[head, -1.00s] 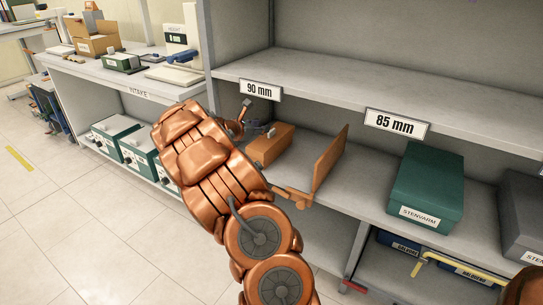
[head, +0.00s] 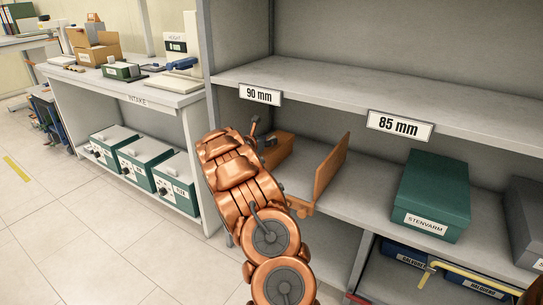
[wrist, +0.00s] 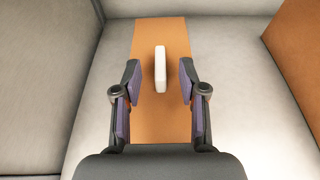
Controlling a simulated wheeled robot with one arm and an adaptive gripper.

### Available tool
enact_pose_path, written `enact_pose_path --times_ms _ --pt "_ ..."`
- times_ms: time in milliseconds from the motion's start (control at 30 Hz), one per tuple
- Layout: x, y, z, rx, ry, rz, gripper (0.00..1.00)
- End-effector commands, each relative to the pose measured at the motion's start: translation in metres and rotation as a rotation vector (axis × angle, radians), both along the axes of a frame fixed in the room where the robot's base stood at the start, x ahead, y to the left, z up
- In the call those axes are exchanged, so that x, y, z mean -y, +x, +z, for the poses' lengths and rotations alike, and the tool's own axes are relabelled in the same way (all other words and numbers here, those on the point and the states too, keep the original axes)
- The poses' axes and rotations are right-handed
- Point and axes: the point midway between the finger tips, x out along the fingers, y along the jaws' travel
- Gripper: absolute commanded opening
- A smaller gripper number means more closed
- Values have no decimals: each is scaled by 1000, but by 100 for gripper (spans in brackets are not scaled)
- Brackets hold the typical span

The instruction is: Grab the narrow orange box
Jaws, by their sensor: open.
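The narrow orange box (head: 281,147) sits on the shelf under the 90 mm sign in the head view, partly hidden behind my arm. My gripper (wrist: 160,88) is open, one dark finger on the left of the box and one on the right. The fingertips appear near the box's long sides; I cannot tell if they touch. My arm hides most of the gripper in the head view.
An upright orange panel (head: 332,170) stands right of the box; an orange surface (wrist: 295,42) also shows at the wrist view's right edge. A green box (head: 432,190) sits under the 85 mm sign. The upper shelf (head: 350,90) overhangs. Grey walls border the wrist view's left.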

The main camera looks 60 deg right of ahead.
Motion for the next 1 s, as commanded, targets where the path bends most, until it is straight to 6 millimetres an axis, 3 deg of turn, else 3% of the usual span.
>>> enact_pose_path --times_ms 133,400,800,1000 --pt "10 0 -2 4 -1 -2 42" --pt "11 0 -2 2 -1 -2 42" --pt "11 0 -2 2 -1 -2 0" --pt "11 0 -2 2 -1 -2 0"
